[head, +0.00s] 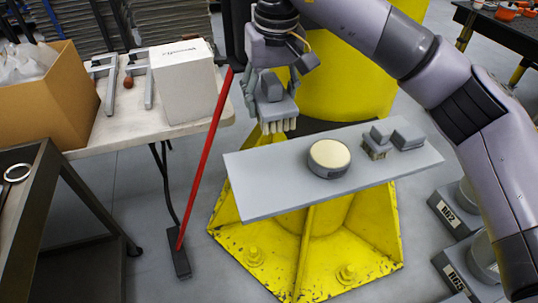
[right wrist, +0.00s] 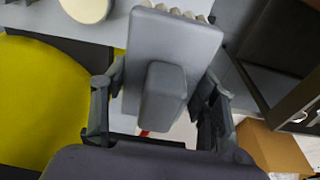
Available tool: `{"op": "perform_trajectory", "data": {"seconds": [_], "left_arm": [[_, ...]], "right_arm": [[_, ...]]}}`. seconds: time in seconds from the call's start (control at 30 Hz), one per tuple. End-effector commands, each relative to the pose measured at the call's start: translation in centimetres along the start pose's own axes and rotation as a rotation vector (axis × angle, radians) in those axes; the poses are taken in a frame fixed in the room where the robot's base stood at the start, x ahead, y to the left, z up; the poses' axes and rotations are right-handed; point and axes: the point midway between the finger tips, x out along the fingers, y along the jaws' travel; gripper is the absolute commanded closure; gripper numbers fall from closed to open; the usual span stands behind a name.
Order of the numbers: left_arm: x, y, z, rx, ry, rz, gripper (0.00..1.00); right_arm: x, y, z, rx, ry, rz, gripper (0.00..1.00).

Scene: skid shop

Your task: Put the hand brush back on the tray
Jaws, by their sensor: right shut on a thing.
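My right gripper (head: 272,88) is shut on a grey hand brush (head: 284,108), with its cream bristles pointing down. The brush is in the air and appears just beyond the far edge of the grey tray (head: 262,187), near its left part. In the right wrist view, the brush (right wrist: 178,45) shows its flat back and raised grip, with my right gripper's fingers (right wrist: 162,88) on either side of the grip. The tray is a flat board on a yellow stand. My left gripper is not in view.
A round cream-topped thing (head: 329,157) sits mid-tray, and a small grey blocky item (head: 408,137) on its right. The tray's left end is bare. A red-handled pole (head: 205,155) leans left of the tray. A table (head: 105,138) holds a white box (head: 183,82) and cardboard box (head: 58,102).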

Motion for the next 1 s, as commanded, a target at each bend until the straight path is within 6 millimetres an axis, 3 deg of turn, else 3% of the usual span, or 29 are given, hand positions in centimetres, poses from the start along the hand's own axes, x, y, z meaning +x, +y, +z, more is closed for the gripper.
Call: {"op": "perform_trajectory", "data": {"seconds": [0.07,0.17,0.63,1.0], "left_arm": [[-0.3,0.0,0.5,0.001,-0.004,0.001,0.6],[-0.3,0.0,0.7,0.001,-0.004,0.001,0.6],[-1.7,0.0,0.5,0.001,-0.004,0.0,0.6],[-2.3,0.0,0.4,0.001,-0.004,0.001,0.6]], "right_arm": [[-0.3,-0.4,-0.1,-0.006,-0.002,0.001,0.76],[1.1,-0.4,0.1,-0.008,-0.006,0.0,0.76],[12.8,-0.4,1.9,-0.006,-0.005,-0.001,0.76],[17.1,-0.4,2.6,-0.006,-0.005,0.0,0.76]]}}
